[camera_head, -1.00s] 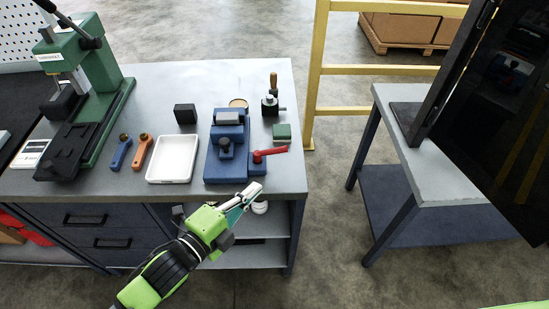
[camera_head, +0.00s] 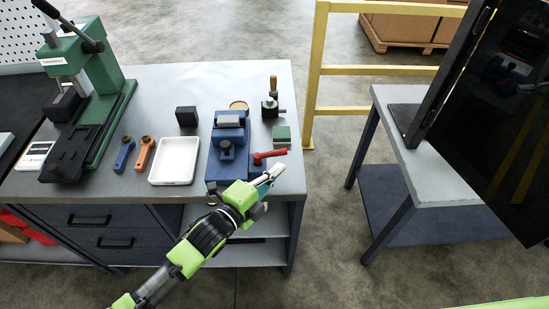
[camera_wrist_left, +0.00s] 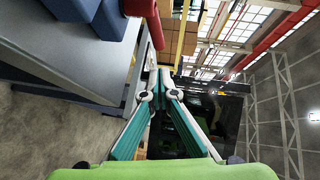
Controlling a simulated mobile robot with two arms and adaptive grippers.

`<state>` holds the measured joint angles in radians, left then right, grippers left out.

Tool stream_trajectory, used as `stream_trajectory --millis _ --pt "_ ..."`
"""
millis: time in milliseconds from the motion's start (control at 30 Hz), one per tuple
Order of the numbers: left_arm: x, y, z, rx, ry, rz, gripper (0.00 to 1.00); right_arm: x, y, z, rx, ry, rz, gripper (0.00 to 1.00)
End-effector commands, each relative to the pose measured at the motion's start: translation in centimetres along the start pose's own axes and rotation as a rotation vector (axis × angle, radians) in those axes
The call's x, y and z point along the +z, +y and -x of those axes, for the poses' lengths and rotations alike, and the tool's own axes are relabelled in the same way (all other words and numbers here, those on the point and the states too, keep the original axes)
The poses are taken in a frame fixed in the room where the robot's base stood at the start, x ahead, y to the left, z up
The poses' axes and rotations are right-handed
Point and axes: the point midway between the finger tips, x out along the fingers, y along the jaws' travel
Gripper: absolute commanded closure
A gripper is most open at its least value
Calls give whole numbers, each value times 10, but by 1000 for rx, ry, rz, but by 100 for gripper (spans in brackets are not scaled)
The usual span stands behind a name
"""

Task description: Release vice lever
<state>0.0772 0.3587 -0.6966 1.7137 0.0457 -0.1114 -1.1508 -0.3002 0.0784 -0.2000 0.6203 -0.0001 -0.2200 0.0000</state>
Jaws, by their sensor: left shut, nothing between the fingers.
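The blue vice (camera_head: 227,150) stands near the right end of the grey workbench. Its red lever (camera_head: 268,155) sticks out to the right from the vice's base. My left gripper (camera_head: 275,170) is shut and empty. In the head view its fingertips are just in front of the red lever, near the bench's front edge; I cannot tell whether they touch it. In the left wrist view the shut fingers (camera_wrist_left: 160,92) point forward, with the red lever (camera_wrist_left: 152,18) at the top and a blue part of the vice (camera_wrist_left: 95,12) at upper left. My right gripper is not in view.
A white tray (camera_head: 175,161) stands left of the vice, with orange (camera_head: 145,153) and blue (camera_head: 123,155) tools beside it. A green block (camera_head: 281,136) lies behind the lever. A green press (camera_head: 95,85) stands at far left. Open floor separates the bench from the right table (camera_head: 450,185).

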Motion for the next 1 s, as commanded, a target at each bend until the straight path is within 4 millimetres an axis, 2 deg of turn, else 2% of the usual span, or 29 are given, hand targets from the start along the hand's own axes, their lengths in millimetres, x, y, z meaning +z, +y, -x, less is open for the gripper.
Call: stream_trajectory --millis 100,300,1000 --pt "11 -2 -14 1 0 -3 100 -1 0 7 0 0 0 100" --pt "24 -1 -26 1 1 -1 100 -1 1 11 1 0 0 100" --pt "31 0 -37 -5 -25 7 100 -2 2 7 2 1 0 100"
